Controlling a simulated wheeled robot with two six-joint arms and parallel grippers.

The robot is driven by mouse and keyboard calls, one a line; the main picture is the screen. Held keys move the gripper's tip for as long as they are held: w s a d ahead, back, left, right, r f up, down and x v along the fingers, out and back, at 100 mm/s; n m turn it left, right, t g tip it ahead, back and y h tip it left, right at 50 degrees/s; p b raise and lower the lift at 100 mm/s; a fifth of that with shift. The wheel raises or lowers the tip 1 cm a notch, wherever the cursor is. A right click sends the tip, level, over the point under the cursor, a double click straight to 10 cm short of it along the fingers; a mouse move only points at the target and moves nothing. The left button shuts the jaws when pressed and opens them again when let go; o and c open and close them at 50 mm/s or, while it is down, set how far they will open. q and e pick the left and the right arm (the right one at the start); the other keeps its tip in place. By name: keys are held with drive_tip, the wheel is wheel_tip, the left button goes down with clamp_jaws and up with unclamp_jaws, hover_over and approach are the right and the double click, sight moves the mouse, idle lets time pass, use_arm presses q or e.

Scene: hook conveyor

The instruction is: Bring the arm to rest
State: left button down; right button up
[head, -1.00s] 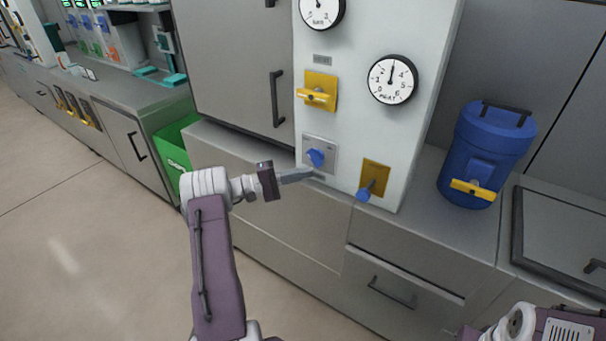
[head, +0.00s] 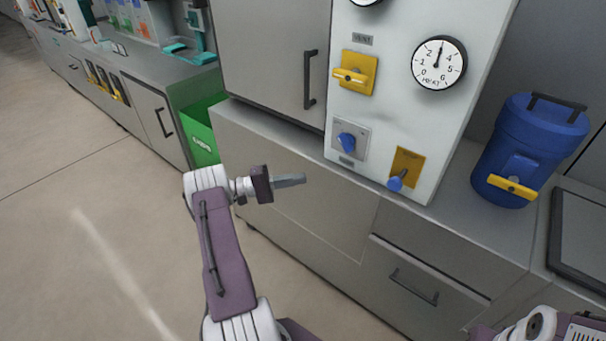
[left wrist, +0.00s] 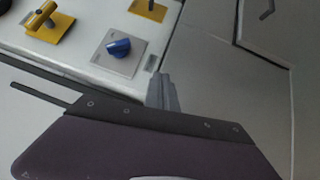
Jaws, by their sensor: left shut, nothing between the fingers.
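My left arm comes up from the bottom in the head view. Its gripper (head: 291,180) is shut and empty, in the air in front of the grey cabinet front, left of and below the panel's blue knob. In the left wrist view the closed fingers (left wrist: 162,92) point toward the lower edge of the panel, apart from the blue knob (left wrist: 119,47). My right arm shows only in part at the bottom right corner of the head view; its gripper is out of the picture.
The white panel (head: 385,120) carries a yellow valve handle (head: 352,76), a blue knob (head: 346,140), a blue-tipped lever (head: 397,181) and a gauge (head: 439,62). A blue canister (head: 530,145) stands on the counter at right. A green bin (head: 200,135) is at left. Floor at lower left is clear.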

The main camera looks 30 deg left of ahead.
use_arm(q)
drive_tip(key=s+d+f+m+g+y, duration=0.1)
drive_tip(key=s+d+f+g, duration=0.1)
drive_tip(key=d+g, duration=0.45)
drive_tip(key=s+d+f+m+g+y, duration=0.1)
drive_tip(key=s+d+f+g, duration=0.15)
drive_tip(key=d, duration=0.75)
drive_tip(key=s+d+f+m+g+y, duration=0.1)
drive_tip(key=s+d+m+g+y, duration=0.1)
drive_tip(key=s+y, duration=0.35)
drive_tip(key=s+d+f+m+g+y, duration=0.1)
drive_tip(key=s+d+m+g+y, duration=0.15)
drive_tip(key=s+y, duration=0.35)
wheel_tip(320, 180, up, 20)
drive_tip(key=s+m+t+p, duration=0.2)
drive_tip(key=s+p, duration=0.1)
drive_tip(key=p, duration=1.6)
drive_tip(key=shift+a+m+y+p, duration=0.35)
